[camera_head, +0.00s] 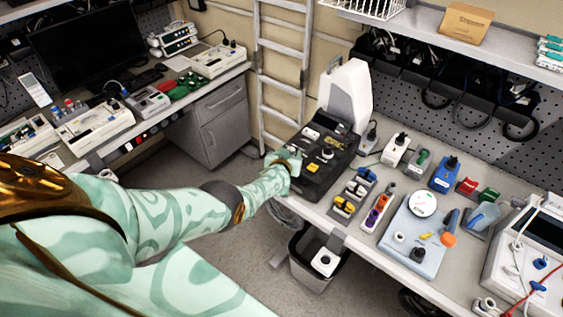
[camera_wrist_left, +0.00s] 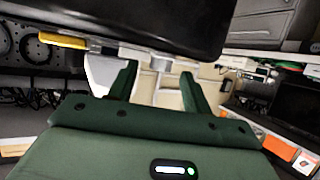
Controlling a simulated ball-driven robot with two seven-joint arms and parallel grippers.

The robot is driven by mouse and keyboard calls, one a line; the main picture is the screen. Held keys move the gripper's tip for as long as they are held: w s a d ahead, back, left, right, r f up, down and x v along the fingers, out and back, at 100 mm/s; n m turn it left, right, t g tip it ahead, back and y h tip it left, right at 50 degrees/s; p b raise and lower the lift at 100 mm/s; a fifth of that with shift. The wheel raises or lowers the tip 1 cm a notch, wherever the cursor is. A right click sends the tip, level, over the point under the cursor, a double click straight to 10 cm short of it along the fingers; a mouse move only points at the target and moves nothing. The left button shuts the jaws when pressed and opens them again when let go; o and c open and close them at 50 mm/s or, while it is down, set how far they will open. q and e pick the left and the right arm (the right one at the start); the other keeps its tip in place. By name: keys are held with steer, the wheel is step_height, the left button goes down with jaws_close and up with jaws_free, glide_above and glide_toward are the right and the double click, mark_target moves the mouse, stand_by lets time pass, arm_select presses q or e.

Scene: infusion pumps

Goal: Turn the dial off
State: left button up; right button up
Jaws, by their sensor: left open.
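A black device (camera_head: 336,146) with a tall white back panel (camera_head: 347,92) sits at the left end of the right-hand bench. Its top carries several small knobs, one of them yellow (camera_head: 312,168). I cannot tell which is the dial. My left gripper (camera_head: 289,158) is at the device's near left side and looks small and partly hidden there. In the left wrist view the gripper's two dark green fingers (camera_wrist_left: 160,88) are apart. A black body (camera_wrist_left: 130,22) fills the top of that view. A small grey knob-like part (camera_wrist_left: 160,63) shows between the fingertips; contact is unclear. My right gripper is not in view.
Blocks with yellow knobs (camera_head: 352,193), a pale blue device (camera_head: 414,240) and a white machine (camera_head: 530,255) crowd the bench. A bin (camera_head: 318,262) stands below its front edge. A ladder (camera_head: 281,65) leans behind. Open floor lies between both benches.

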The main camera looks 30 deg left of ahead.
arm_select(q)
steer(key=p+v, duration=0.8)
steer(key=v, duration=0.6)
steer(key=shift+s, duration=0.15)
